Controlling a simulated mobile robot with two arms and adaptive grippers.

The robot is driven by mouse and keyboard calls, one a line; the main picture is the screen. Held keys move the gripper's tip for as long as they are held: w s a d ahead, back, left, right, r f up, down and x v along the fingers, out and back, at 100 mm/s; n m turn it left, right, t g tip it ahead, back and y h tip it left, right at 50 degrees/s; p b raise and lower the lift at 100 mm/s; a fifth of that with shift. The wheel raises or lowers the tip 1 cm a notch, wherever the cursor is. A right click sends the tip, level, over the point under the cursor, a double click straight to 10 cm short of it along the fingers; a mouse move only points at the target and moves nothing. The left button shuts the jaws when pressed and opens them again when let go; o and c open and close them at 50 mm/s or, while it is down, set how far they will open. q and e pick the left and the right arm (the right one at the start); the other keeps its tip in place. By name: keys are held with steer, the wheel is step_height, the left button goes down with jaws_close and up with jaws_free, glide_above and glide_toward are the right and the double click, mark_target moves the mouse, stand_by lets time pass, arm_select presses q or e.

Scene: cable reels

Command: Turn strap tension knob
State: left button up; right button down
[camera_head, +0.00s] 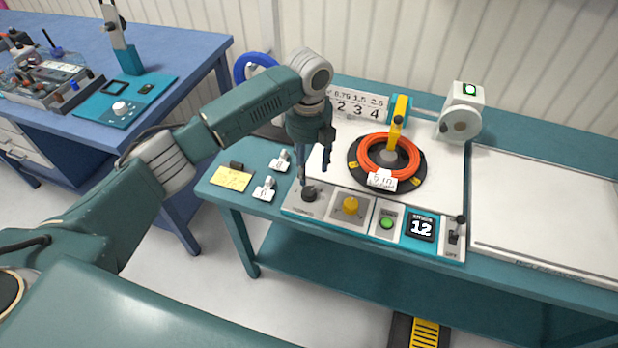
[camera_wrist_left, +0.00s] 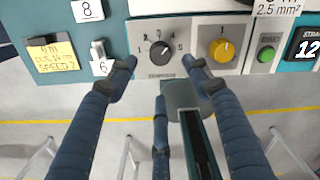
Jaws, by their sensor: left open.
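A black dial knob (camera_head: 309,193) with a numbered scale sits at the left end of the control panel; it also shows in the left wrist view (camera_wrist_left: 160,52). Its white mark points to the upper right there. A small label below it is too small to read surely. A yellow knob (camera_head: 350,205) is to its right, also in the left wrist view (camera_wrist_left: 222,50). My left gripper (camera_head: 313,178) is open above the black knob. In the left wrist view its fingers (camera_wrist_left: 160,66) stand apart around and below the knob, with nothing between them. My right gripper is out of view.
A green button (camera_head: 387,223), a display reading 12 (camera_head: 421,228) and a small lever (camera_head: 456,232) follow to the right. An orange cable coil (camera_head: 375,160) lies behind the panel. Numbered clips (camera_head: 265,190) and a yellow note (camera_head: 232,179) lie left of the panel.

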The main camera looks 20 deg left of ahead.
arm_select(q)
steer(key=shift+r, duration=1.35)
